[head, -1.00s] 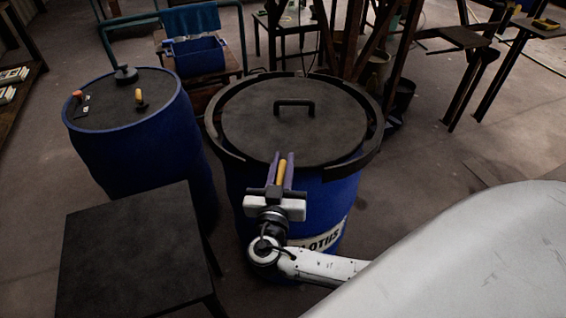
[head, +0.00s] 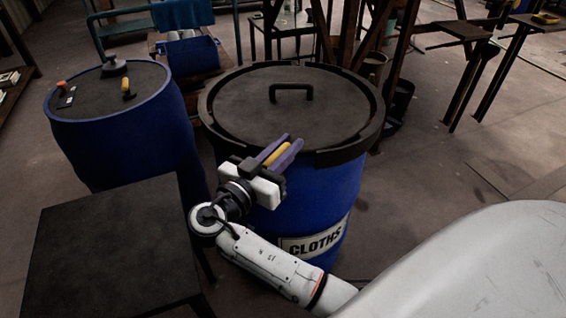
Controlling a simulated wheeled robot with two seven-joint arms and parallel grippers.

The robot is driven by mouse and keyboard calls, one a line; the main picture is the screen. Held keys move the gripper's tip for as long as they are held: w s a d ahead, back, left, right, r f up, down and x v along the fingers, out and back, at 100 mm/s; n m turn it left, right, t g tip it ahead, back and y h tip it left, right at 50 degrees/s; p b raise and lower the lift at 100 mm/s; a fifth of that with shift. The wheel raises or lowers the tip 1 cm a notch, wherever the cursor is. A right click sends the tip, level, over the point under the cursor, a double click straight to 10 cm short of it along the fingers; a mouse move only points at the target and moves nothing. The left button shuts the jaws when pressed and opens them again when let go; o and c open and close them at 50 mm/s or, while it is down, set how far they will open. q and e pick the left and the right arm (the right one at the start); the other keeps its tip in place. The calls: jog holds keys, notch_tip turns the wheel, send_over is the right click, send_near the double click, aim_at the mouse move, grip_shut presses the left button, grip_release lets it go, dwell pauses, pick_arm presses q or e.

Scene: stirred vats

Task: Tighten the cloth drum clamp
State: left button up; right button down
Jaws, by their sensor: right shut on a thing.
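The cloth drum (head: 335,185) is a blue barrel with a "CLOTHS" label (head: 312,240), standing upright at the middle. Its dark lid (head: 325,115) has a black handle (head: 291,92) on top. A black clamp ring (head: 348,154) runs around the lid's rim, and its front left part is partly hidden by my gripper. My right gripper (head: 283,149) is at the drum's front, just below the rim. Its purple fingers are shut on a yellow-orange clamp lever (head: 278,154). My left gripper is out of view.
Another blue drum (head: 125,140) stands at left with small tools on its top. A dark table (head: 95,245) stands at front left. A blue bin (head: 193,54) and metal frames are behind.

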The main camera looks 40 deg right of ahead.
jog(key=m+g+b, duration=0.1)
jog(key=b, duration=0.1)
jog(key=m+g+b, duration=0.1)
jog(key=g+b, duration=0.1)
jog(key=s+m+g+h+b, duration=0.1)
jog(key=g, duration=0.1)
jog(key=shift+f+m+b, duration=0.3)
jog(key=shift+f+b, duration=0.1)
pick_arm(q)
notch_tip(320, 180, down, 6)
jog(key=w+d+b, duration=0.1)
jog(key=b, duration=0.3)
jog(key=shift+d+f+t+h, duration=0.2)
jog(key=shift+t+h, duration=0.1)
pick_arm(e)
jog(key=m+g, duration=0.2)
jog(key=g, duration=0.1)
jog(key=s+m+g, duration=0.1)
jog(key=g, duration=0.1)
jog(key=shift+r+y, duration=0.3)
jog(key=shift+r, duration=0.1)
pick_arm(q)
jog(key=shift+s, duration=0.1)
pick_arm(e)
jog(key=c, duration=1.6)
grip_release()
jog(key=shift+r, duration=0.1)
jog(key=shift+c, duration=0.2)
